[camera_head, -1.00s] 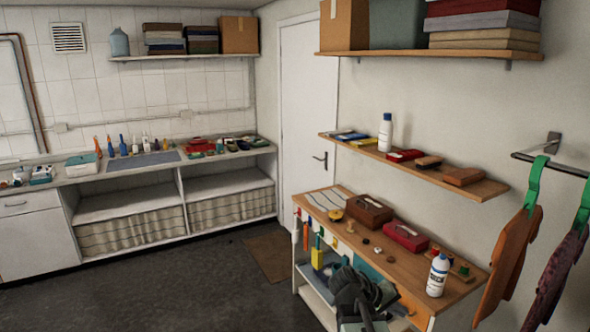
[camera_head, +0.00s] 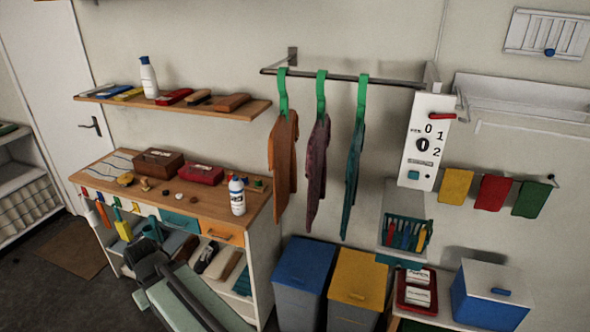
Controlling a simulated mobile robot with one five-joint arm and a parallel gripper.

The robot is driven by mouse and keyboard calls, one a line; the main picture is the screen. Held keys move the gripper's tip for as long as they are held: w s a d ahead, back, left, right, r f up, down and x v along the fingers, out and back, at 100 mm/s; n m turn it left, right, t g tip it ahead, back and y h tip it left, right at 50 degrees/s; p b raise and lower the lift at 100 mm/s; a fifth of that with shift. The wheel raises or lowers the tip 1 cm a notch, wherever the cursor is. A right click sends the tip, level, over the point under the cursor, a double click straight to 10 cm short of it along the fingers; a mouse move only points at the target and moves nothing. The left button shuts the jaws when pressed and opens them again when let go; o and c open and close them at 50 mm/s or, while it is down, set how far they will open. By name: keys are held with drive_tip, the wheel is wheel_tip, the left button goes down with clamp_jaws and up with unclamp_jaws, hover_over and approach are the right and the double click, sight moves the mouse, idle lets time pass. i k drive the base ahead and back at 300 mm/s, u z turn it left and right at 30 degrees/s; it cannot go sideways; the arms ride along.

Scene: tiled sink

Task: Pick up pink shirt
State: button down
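Three shirts hang from green hangers on a metal wall rail (camera_head: 345,77). The middle one is a dark maroon-pink shirt (camera_head: 316,172), the nearest in colour to pink. An orange-brown shirt (camera_head: 283,165) hangs left of it and a teal shirt (camera_head: 353,180) right of it, each apart from it at the hanger. Dark parts of my arm show at the lower left, in front of the workbench and well away from the shirts. My gripper (camera_head: 143,258) seems to be among these dark parts; its fingers cannot be made out.
A wooden workbench (camera_head: 130,172) with boxes and a white bottle (camera_head: 237,196) stands left of the shirts. A blue-lidded bin (camera_head: 304,265) and a yellow-lidded bin (camera_head: 358,278) stand below them. A switch panel (camera_head: 425,142) is on the wall to the right.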

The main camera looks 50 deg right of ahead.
sight(316, 161)
drive_tip(key=z, duration=0.4)
drive_tip(key=k, duration=1.3)
drive_tip(key=z, duration=0.9)
drive_tip(key=i, duration=1.25)
drive_tip(key=u, duration=0.05)
